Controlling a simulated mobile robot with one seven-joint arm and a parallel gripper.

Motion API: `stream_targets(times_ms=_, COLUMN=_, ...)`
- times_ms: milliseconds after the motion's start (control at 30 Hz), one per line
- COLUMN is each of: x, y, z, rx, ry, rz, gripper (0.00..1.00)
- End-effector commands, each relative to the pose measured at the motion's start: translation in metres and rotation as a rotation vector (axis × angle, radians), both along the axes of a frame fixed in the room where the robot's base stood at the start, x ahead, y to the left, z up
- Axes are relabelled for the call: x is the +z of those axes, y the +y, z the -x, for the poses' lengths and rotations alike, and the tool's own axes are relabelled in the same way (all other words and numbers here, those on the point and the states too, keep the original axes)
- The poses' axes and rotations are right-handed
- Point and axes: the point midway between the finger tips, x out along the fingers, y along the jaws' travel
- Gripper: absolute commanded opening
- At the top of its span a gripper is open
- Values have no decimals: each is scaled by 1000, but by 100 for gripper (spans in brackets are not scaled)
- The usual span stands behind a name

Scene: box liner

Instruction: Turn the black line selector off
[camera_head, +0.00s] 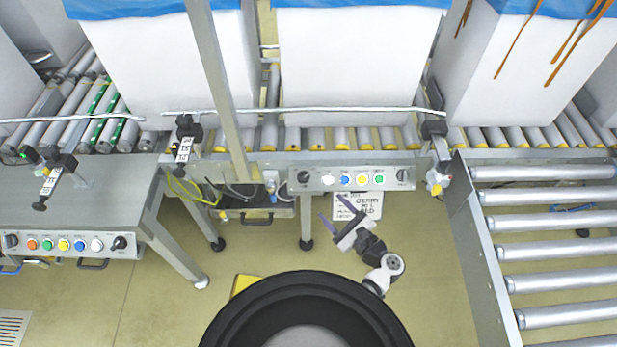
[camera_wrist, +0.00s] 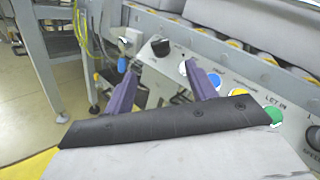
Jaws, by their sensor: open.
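The control panel (camera_head: 289,187) is on the front of the conveyor in the head view. A black knob (camera_head: 304,177) sits at its left end and another black knob (camera_head: 403,175) at its right end. The left knob also shows in the wrist view (camera_wrist: 160,46), beyond the gap between my fingers; its label is too small to read. The right knob (camera_wrist: 313,138) has lettering that looks like "SPEED". My gripper (camera_head: 331,206) is open and empty, in front of and below the panel, apart from both knobs. Its two purple fingers (camera_wrist: 161,70) point toward the panel's left part.
White, blue, yellow and green buttons (camera_head: 379,180) lie between the knobs. A second panel (camera_head: 65,243) is on the left table. Large white boxes (camera_head: 360,60) stand on the rollers behind. A roller conveyor (camera_head: 548,255) bounds the right. Cables (camera_head: 185,190) hang left of the panel.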

Motion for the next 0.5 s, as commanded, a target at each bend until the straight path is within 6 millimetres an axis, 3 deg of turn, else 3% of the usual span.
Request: stream_targets(times_ms=500, x=2, y=60, z=-81, rx=2, ry=0, rz=4, gripper=56)
